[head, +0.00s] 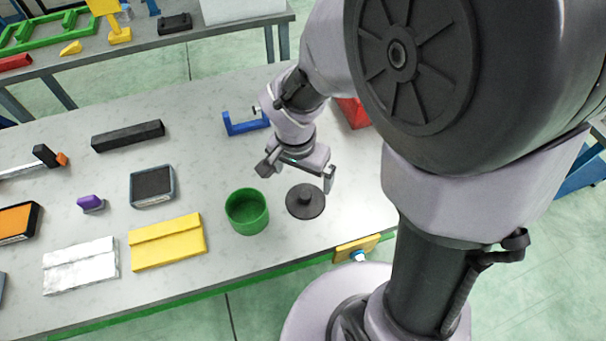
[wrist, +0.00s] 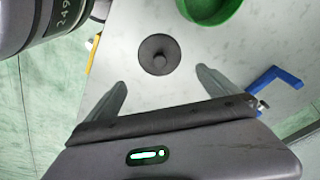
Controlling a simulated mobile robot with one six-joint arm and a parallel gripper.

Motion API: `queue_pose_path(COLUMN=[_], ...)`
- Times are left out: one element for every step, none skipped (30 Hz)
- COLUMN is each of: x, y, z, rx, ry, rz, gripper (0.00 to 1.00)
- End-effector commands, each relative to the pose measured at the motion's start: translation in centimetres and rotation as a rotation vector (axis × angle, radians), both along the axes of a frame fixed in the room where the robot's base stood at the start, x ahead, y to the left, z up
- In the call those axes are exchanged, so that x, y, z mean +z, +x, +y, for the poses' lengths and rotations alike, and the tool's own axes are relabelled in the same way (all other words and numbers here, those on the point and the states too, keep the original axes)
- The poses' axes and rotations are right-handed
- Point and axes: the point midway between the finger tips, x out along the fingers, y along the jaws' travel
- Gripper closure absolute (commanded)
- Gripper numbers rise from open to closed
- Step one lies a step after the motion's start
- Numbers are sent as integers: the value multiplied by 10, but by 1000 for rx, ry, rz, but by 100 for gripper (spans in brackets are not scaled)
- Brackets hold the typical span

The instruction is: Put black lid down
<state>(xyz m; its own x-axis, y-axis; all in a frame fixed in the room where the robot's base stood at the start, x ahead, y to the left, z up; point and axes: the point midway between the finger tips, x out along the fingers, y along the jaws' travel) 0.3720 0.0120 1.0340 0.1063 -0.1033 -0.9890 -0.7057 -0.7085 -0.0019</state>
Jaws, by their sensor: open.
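The black lid (head: 305,202) is a round disc with a small knob on top. It lies flat on the grey table to the right of the green round container (head: 246,211). My gripper (head: 297,180) is open and empty, above and just behind the lid in the head view. In the wrist view the lid (wrist: 159,54) lies beyond the two spread fingertips of my gripper (wrist: 160,85), apart from both, with its knob in sight. The green container (wrist: 208,8) shows at the top of the wrist view, cut by the frame edge, with its top open.
A blue clamp (head: 245,123) and a red object (head: 353,112) stand behind my gripper. A yellow pouch (head: 167,242), white pouch (head: 80,266), dark box (head: 152,186) and black bar (head: 128,136) lie to the left. The table's front edge is close to the lid.

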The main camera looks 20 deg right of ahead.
Motion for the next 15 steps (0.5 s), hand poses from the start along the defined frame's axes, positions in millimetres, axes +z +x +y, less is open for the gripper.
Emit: queue_pose_path(x=[10,19,36,51,67,88,102,115,129,139,146,154,158,162,164], y=[-2,-4,-9,-16,-23,-36,-46,-57,-70,-79,-88,-98,-104,-109,-113], z=[0,0,0,0,0,2,4,6,9,12,15,19,21,23,25], rx=[6,16,35,57,82,123,155,188,235,269,301,341,366,385,404], ry=[4,11,24,38,52,72,86,99,114,123,131,138,141,143,146], rz=[-12,-25,-51,-76,-105,-147,-179,-211,-255,-288,-318,-353,-374,-391,-407], gripper=[0,0,0,0,0,0,0,0,0,0,0,0,0,0,0])
